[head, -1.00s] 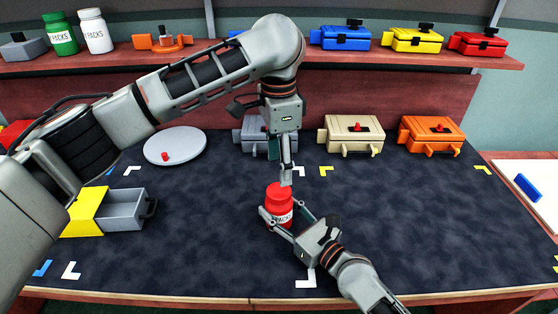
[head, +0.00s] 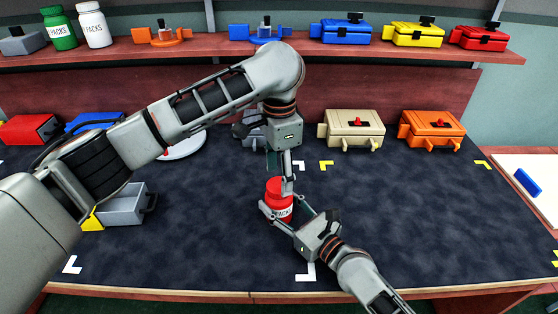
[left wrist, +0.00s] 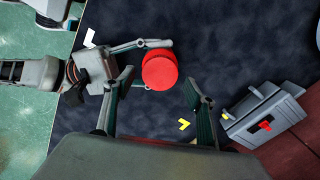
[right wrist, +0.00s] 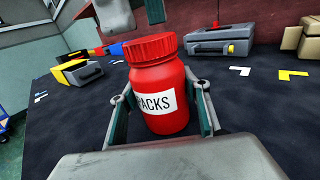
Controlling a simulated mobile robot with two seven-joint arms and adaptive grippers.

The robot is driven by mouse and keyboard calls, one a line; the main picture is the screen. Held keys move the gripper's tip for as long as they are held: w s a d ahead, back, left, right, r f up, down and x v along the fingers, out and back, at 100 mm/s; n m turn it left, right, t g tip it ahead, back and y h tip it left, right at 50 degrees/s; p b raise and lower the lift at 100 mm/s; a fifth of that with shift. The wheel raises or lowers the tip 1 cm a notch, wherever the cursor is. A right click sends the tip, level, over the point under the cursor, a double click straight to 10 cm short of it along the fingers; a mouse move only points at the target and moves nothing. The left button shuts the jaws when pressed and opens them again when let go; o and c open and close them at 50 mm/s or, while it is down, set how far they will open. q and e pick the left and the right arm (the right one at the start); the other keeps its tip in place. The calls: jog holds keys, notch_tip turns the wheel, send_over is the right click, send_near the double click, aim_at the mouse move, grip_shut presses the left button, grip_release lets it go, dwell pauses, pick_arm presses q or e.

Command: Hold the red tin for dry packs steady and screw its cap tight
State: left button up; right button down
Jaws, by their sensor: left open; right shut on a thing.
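The red tin (head: 274,203) with a white "PACKS" label stands upright on the dark table mat. Its ribbed red cap (right wrist: 155,46) sits on top; I cannot tell how tight it is. My right gripper (head: 279,212) is shut around the tin's body, with one finger on each side in the right wrist view. My left gripper (head: 287,187) points down at the cap from above. In the left wrist view its fingers are spread, with the round cap (left wrist: 160,71) showing between and beyond their tips. In the head view a left finger hides part of the cap.
A beige box (head: 353,131) and an orange box (head: 431,131) stand at the back right. A grey box (left wrist: 264,116) stands behind the tin. A grey open drawer (head: 122,207) lies to the left, partly behind my left arm. The mat right of the tin is clear.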

pick_arm(q)
jog(key=shift+f, duration=1.3)
jog(key=c, duration=1.2)
jog(key=m, duration=0.4)
jog(key=shift+m, duration=0.3)
jog(key=m, duration=0.4)
jog(key=o, duration=1.3)
jog(key=shift+o, duration=0.2)
